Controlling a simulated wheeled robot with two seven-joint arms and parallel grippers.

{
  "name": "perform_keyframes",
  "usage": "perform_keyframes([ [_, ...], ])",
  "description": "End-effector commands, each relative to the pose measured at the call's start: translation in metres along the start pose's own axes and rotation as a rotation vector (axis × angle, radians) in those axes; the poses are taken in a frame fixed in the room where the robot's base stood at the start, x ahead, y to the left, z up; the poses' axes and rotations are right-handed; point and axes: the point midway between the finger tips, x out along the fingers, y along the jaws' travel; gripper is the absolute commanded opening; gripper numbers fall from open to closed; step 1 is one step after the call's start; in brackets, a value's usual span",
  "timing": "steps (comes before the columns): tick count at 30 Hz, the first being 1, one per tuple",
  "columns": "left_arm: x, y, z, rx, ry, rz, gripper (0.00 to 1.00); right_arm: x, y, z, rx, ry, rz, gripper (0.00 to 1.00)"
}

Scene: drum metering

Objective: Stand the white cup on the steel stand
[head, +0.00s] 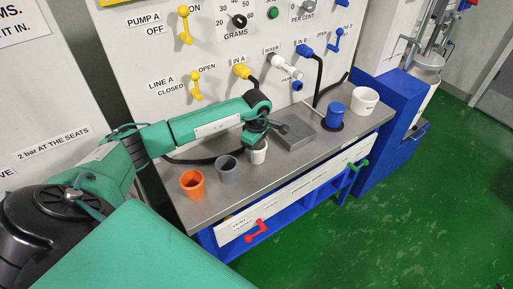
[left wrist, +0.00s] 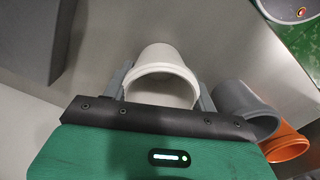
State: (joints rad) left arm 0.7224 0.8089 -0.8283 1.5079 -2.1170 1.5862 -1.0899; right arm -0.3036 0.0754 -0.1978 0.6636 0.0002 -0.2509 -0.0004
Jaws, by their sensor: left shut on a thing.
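The white cup (head: 259,154) is at my left gripper (head: 262,132), beside the grey cup on the steel counter. In the left wrist view the white cup (left wrist: 160,62) sits between the two fingers of my left gripper (left wrist: 162,88), which is shut on it. The cup looks upright; I cannot tell whether it touches the counter. The steel stand (head: 295,135), a flat grey block, lies just right of the gripper with its top bare. A grey block at the left edge of the wrist view (left wrist: 28,45) looks like the stand. My right gripper is not in view.
A grey cup (head: 226,171) and an orange cup (head: 193,186) stand left of the white cup. A blue cup (head: 334,116) and a white tub (head: 364,101) stand to the right. A panel with valves and hoses (head: 220,60) rises behind the counter (head: 215,203).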

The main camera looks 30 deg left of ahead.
Motion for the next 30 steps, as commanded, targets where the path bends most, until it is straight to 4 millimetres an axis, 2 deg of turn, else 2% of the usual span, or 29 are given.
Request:
perform_keyframes([
  [3, -0.001, 0.001, 0.0, 0.0, 0.0, 0.002, 0.35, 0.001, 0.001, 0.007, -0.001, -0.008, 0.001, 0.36],
  [10, 0.003, 0.001, 0.0, 0.0, 0.001, 0.002, 0.35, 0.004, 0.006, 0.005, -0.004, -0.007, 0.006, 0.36],
  [11, 0.002, 0.001, 0.0, 0.0, 0.001, 0.002, 0.62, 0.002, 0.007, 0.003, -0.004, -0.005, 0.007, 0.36],
  [14, 0.002, 0.0, 0.0, 0.0, 0.0, 0.001, 0.8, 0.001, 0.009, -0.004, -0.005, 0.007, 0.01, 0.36],
  [26, -0.004, 0.001, 0.0, 0.0, 0.0, 0.003, 0.8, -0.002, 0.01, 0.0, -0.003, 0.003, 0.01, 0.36],
  [30, -0.027, 0.002, -0.001, 0.002, 0.001, 0.007, 0.8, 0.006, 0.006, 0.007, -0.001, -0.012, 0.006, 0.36],
])
